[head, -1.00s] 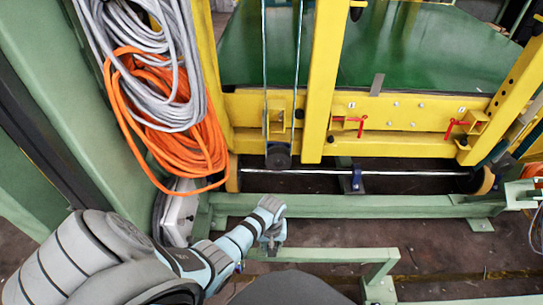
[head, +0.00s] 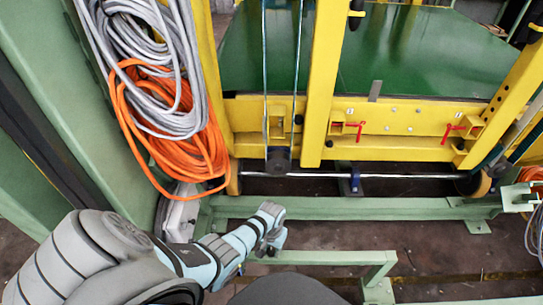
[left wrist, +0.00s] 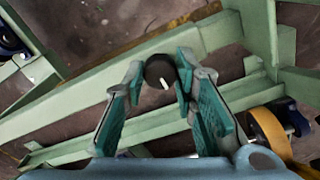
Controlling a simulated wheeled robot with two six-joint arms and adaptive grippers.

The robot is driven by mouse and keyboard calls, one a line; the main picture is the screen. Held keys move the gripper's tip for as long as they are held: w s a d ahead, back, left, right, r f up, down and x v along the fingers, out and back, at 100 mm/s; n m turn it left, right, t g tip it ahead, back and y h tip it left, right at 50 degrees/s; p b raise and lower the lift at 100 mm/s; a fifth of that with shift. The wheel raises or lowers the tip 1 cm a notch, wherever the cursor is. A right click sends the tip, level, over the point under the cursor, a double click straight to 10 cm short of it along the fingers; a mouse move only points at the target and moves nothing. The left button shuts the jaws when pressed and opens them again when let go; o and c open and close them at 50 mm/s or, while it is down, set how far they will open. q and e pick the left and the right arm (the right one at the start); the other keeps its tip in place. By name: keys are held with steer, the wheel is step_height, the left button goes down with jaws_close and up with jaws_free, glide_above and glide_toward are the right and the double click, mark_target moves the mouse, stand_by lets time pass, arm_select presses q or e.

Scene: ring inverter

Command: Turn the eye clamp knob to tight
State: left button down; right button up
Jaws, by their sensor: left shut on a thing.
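A round black knob (left wrist: 158,68) with a white pointer line shows between the fingertips in the left wrist view. The pointer slants down and slightly right in that view. My left gripper (left wrist: 160,73) is shut on the knob, one teal-padded finger on each side. In the head view my left gripper (head: 270,236) is low in the middle, by the low green frame; the knob is mostly hidden there by the fingers. I cannot read any tight mark. My right gripper is not in view.
A low green rail (head: 330,257) runs right from my left gripper. Beyond it are a longer green beam (head: 370,207) and a yellow frame (head: 400,115) with red handles (head: 355,128). Orange cable (head: 150,130) hangs at left.

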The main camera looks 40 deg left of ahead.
arm_select(q)
steer(key=m+p, duration=0.1)
steer(key=m, duration=0.3)
steer(key=shift+m, duration=0.3)
steer(key=m, duration=0.4)
steer(key=shift+m, duration=0.3)
steer(key=m, duration=0.4)
steer(key=shift+p, duration=0.4)
steer(key=shift+d+m, duration=0.1)
steer(key=shift+m, duration=2.4)
steer(key=c, duration=1.3)
jaws_free()
